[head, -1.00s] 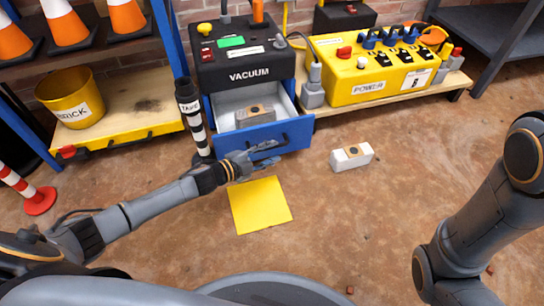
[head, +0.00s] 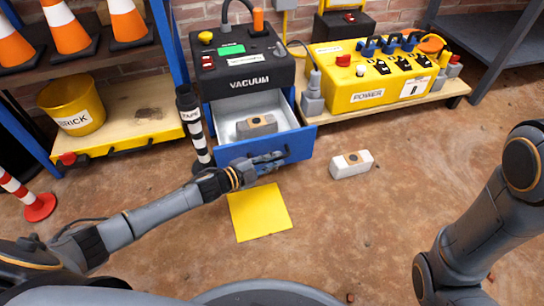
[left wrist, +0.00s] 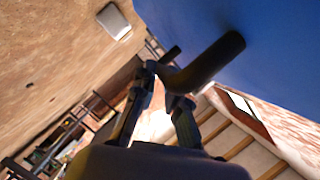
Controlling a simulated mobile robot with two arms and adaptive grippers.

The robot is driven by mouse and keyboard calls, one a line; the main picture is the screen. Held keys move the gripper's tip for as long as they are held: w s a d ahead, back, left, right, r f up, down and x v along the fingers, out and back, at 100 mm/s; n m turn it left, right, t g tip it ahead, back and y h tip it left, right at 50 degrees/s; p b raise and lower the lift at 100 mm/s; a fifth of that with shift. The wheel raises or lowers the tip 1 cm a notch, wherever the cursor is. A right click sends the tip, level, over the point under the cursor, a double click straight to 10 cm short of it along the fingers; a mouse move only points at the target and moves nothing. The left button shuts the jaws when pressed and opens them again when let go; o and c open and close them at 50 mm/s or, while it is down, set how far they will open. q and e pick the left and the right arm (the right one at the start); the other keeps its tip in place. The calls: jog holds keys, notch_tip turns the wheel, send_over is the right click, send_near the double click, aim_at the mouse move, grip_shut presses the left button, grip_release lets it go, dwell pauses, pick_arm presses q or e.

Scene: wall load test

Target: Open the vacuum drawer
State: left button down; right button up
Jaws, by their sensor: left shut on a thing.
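The vacuum cabinet (head: 243,70) has a black top labelled VACUUM over a blue body. Its drawer (head: 292,149) is pulled out, with a blue front and a pale inside. A grey block with a tan patch (head: 257,125) lies in the drawer. My left gripper (head: 268,161) is at the drawer front, shut on the black drawer handle. The left wrist view shows the handle (left wrist: 212,62) at the fingertips (left wrist: 168,83), against the blue front. My right arm shows at the right; its gripper is out of view.
A white block (head: 351,164) lies on the floor right of the drawer. A yellow square (head: 260,212) lies on the floor before it. A striped post (head: 197,130) stands close left of the cabinet. A yellow power box (head: 370,80) sits at the right. Open floor lies in front.

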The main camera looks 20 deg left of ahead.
pick_arm(q)
jog(key=s, duration=0.1)
jog(key=s+d+f, duration=0.1)
jog(key=s+p, duration=0.1)
jog(key=shift+s+d+f, duration=0.15)
jog(key=shift+s+d, duration=0.05)
jog(key=shift+d, duration=0.2)
jog(key=c, duration=1.4)
grip_release()
jog(key=shift+f, duration=0.1)
jog(key=shift+o, duration=0.2)
jog(key=shift+w+r, duration=0.1)
jog(key=shift+r, duration=0.1)
jog(key=shift+r, duration=0.1)
jog(key=v, duration=1.2)
jog(key=shift+w, duration=0.1)
